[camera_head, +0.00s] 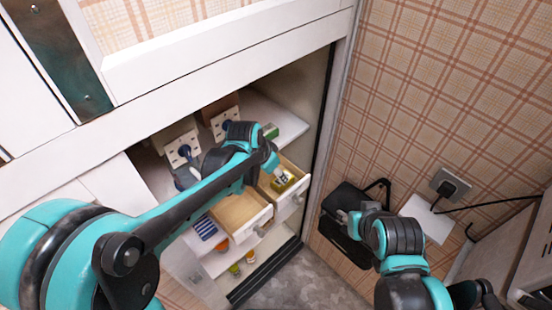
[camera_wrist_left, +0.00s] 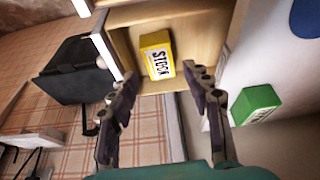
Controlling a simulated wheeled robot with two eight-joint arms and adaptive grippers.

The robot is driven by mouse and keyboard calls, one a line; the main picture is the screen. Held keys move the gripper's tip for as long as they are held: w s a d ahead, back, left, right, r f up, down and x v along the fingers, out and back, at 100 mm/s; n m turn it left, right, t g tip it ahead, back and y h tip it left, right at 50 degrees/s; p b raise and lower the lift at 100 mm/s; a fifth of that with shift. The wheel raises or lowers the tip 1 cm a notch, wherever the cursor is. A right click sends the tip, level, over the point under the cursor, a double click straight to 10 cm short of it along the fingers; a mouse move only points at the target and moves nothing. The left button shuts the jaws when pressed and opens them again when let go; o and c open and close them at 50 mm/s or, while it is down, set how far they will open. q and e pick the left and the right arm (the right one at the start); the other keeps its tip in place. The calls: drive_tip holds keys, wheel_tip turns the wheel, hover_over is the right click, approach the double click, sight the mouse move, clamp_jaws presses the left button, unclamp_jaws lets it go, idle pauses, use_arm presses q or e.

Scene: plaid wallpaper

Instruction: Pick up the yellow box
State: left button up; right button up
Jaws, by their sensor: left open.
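The yellow box (camera_wrist_left: 157,62) with dark "STOCK" lettering lies inside an open drawer (camera_wrist_left: 118,48) in the left wrist view. In the head view the yellow box (camera_head: 279,186) shows only partly in the right-hand open drawer (camera_head: 292,198), beneath my left gripper (camera_head: 281,175). My left gripper (camera_wrist_left: 162,85) is open and empty, its two fingers apart just short of the box. No contact with the box shows. My right gripper (camera_head: 346,215) is in front of a black bag; its fingers are too small to read.
A green box (camera_wrist_left: 255,104) lies on the surface beside the drawer. Another open drawer (camera_head: 240,212) is left of it and looks empty. The black bag (camera_wrist_left: 72,72) hangs by the plaid wall. The cabinet's frame (camera_head: 318,130) stands close to my left arm.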

sight(276, 185)
use_arm(q)
drive_tip(key=b+x, duration=0.1)
drive_tip(key=x, duration=0.4)
drive_tip(key=b+x, duration=0.1)
drive_tip(key=x, duration=0.1)
drive_tip(key=shift+w+d+f+b, duration=0.2)
drive_tip(key=shift+w+d+b, duration=0.1)
drive_tip(key=shift+d+b, duration=0.1)
drive_tip(key=c, duration=1)
